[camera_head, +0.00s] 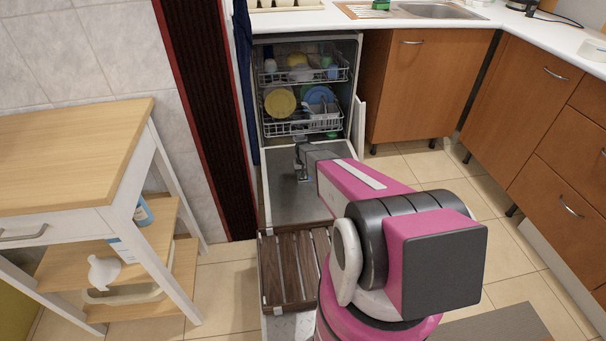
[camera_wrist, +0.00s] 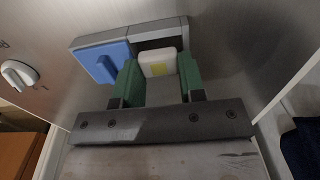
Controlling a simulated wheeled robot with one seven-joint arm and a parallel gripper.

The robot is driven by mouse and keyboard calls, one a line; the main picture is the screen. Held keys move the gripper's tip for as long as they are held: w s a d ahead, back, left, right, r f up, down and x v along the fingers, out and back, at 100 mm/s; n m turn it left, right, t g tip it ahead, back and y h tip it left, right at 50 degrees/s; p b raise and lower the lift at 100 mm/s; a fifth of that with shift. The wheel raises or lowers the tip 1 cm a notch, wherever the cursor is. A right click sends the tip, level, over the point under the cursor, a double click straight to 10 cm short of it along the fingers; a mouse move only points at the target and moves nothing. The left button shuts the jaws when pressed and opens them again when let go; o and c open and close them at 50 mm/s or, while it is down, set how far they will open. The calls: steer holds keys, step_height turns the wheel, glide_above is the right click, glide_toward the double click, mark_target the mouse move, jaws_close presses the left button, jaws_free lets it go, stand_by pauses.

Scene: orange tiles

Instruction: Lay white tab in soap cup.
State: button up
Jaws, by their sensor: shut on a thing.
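I cannot tell whether the tab touches the cup. The cup's blue lid (camera_wrist: 101,62) stands open at the left, beside the left finger. In the head view my gripper (camera_head: 302,174) is low over the open dishwasher door (camera_head: 288,200); the tab is too small to make out there.
Dishwasher racks (camera_head: 305,72) with several dishes are behind the door. A wooden slatted surface (camera_head: 292,270) is in front of it. A wooden trolley (camera_head: 70,150) stands left, brown cabinets (camera_head: 425,90) right. A white knob (camera_wrist: 18,75) is left in the wrist view.

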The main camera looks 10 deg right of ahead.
steer(key=o, duration=1)
step_height(320, 180, up, 11)
steer(key=shift+f, duration=0.1)
steer(key=s+r, duration=0.8)
steer(key=s, duration=0.3)
steer(key=s+r, duration=0.9)
steer(key=s, duration=0.2)
steer(key=s+r, duration=0.9)
steer(key=s, duration=0.2)
steer(key=shift+s, duration=0.4)
